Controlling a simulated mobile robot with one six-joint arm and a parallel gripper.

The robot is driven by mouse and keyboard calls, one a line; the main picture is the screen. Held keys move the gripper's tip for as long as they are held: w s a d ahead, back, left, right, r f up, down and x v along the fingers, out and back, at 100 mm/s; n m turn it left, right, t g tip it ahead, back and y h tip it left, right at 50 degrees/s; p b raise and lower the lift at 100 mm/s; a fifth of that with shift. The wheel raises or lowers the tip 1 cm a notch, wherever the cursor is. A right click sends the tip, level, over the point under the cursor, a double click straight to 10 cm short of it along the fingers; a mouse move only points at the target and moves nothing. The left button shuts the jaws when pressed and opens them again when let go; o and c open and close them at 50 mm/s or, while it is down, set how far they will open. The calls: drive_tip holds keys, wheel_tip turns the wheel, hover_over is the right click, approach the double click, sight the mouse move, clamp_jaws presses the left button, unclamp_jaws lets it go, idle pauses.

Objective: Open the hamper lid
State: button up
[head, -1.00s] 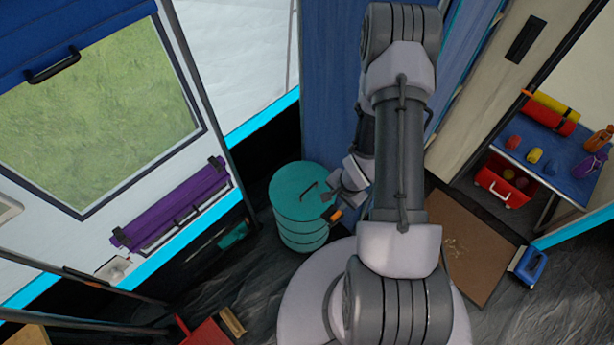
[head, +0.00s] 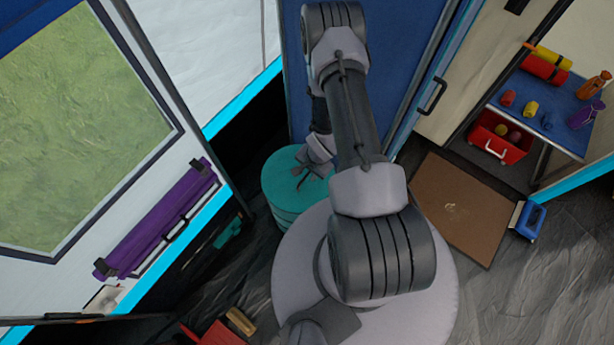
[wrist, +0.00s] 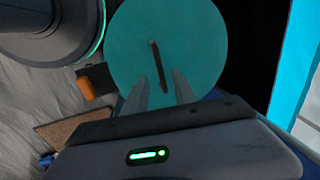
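The hamper (head: 285,212) is a teal ribbed cylinder in the middle of the head view, behind my base. Its round flat lid (head: 276,169) is shut. In the wrist view the lid (wrist: 200,42) fills the upper middle, with a slim dark bar handle (wrist: 158,65) across it. My gripper (head: 300,181) is over the lid in the head view and hides the handle there. In the wrist view my gripper (wrist: 162,80) is open, its two grey fingers apart. The handle shows between and beyond the fingertips; I cannot tell the height gap. Nothing is held.
A blue panel (head: 390,60) stands close behind my arm. A purple roll (head: 160,220) hangs on the left wall. A brown mat (head: 462,207) and a blue box (head: 530,220) lie on the floor to the right. A small orange object (wrist: 88,86) shows beside the hamper.

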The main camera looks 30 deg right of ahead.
sight(306, 176)
drive_tip(key=shift+w+a+f+b, duration=0.1)
drive_tip(key=shift+w+f+b, duration=0.1)
drive_tip(key=shift+f, duration=0.55)
drive_tip(key=shift+w+a+f+b, duration=0.1)
drive_tip(key=shift+w+f+b, duration=0.05)
drive_tip(key=shift+f, duration=0.6)
clamp_jaws()
